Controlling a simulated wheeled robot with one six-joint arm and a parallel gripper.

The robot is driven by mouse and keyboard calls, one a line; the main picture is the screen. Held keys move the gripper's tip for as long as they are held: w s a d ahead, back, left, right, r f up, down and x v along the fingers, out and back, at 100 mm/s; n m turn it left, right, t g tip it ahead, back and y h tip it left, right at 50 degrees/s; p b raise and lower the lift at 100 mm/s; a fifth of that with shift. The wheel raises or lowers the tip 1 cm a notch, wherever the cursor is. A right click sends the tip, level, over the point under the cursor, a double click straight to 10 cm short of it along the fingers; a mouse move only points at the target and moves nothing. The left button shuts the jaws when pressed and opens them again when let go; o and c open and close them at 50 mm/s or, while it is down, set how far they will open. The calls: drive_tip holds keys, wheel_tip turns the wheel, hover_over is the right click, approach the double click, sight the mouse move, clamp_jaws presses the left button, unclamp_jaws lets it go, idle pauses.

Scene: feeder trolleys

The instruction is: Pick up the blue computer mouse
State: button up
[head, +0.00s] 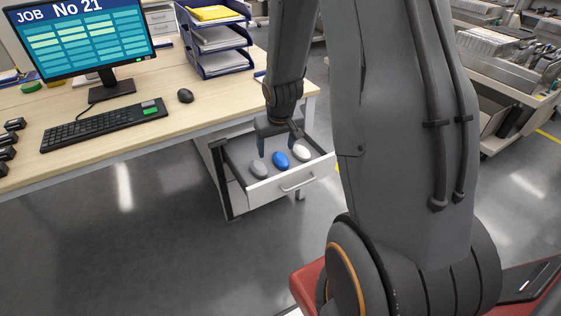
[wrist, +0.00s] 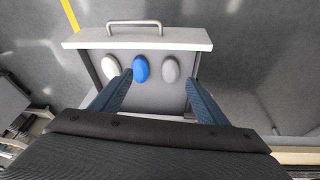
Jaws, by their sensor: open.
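The blue computer mouse (head: 281,159) lies in an open drawer (head: 240,162) under the desk, between a grey mouse (head: 259,170) and a white mouse (head: 302,152). In the wrist view the blue mouse (wrist: 141,69) is in the middle, with the white mouse (wrist: 111,67) to its left and the grey mouse (wrist: 170,70) to its right. My gripper (head: 276,146) is open and empty over the drawer. In the wrist view its two fingers (wrist: 160,83) are spread wide, and the blue mouse shows beyond the gap, nearer the left fingertip. The height above the mice is hard to tell.
The drawer front (head: 292,181) has a bar handle. On the desk (head: 170,130) above stand a monitor (head: 82,37), a keyboard (head: 104,124), a black mouse (head: 185,96) and a paper tray stack (head: 216,40). The floor in front is clear. Metal trolleys stand at the right.

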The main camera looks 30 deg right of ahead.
sight(281, 157)
drive_tip(key=w+d+f, duration=0.2)
drive_tip(key=f, duration=0.1)
drive_tip(key=w+d+f+t, duration=0.1)
drive_tip(key=w+d+f, duration=0.2)
drive_tip(key=f, duration=0.1)
drive_tip(key=w+d+f+t, duration=0.1)
drive_tip(key=w+d+f, duration=0.1)
drive_tip(key=f, duration=0.2)
drive_tip(key=shift+w+d, duration=0.25)
drive_tip(key=shift+w+x, duration=0.1)
drive_tip(key=shift+x, duration=1.8)
drive_tip(key=shift+w+x, duration=0.15)
drive_tip(key=shift+x, duration=1.8)
drive_tip(key=shift+r, duration=0.15)
drive_tip(key=c, duration=1.2)
